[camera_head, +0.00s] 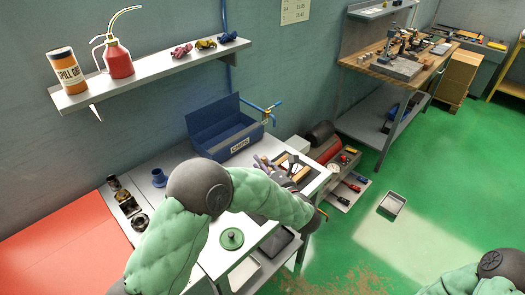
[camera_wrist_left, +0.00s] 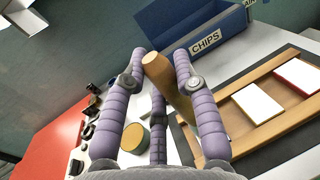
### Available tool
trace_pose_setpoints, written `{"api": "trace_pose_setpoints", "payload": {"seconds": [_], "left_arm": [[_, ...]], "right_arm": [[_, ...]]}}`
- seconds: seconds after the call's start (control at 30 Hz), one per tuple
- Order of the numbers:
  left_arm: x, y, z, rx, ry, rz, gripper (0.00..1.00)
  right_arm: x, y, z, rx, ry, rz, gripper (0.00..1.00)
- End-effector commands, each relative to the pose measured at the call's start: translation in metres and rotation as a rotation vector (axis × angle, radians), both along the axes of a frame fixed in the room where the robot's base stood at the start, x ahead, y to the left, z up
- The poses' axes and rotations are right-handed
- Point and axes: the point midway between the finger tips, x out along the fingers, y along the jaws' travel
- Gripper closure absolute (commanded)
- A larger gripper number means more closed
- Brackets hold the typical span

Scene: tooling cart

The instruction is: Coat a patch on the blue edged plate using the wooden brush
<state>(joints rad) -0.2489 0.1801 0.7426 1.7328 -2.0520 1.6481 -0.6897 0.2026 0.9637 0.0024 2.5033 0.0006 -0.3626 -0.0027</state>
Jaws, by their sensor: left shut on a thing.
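My left gripper (camera_wrist_left: 160,62) has purple jointed fingers and is shut on the wooden brush (camera_wrist_left: 160,80), whose tan rounded end shows between the fingertips. The brush's other end is hidden. In the head view the gripper (camera_head: 283,172) is over the cart, beside a wooden frame. This frame (camera_wrist_left: 240,132) lies to the right in the left wrist view. It holds a red-edged white plate (camera_wrist_left: 296,75) and another white plate (camera_wrist_left: 257,103), on which I cannot make out a blue edge. My right gripper is out of view.
A blue CHIPS bin (camera_head: 225,130) stands behind the gripper. A green knobbed disc (camera_head: 232,238) is in front, partly near my arm. A blue flared pot (camera_head: 159,178) and dark fittings (camera_head: 128,203) stand left.

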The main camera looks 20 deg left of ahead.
Motion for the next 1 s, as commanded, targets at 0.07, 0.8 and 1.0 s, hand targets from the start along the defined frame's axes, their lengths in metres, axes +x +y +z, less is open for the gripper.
{"api": "trace_pose_setpoints", "payload": {"seconds": [0.07, 0.8, 1.0], "left_arm": [[0.001, -0.002, 0.011, 0.000, -0.001, 0.000, 0.98], [0.001, -0.007, 0.033, 0.000, 0.000, 0.006, 0.98], [0.001, -0.007, 0.033, 0.000, -0.001, 0.006, 0.98]], "right_arm": [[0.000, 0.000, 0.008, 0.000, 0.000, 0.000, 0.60], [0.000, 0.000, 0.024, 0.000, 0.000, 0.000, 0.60], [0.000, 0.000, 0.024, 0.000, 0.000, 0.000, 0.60]]}}
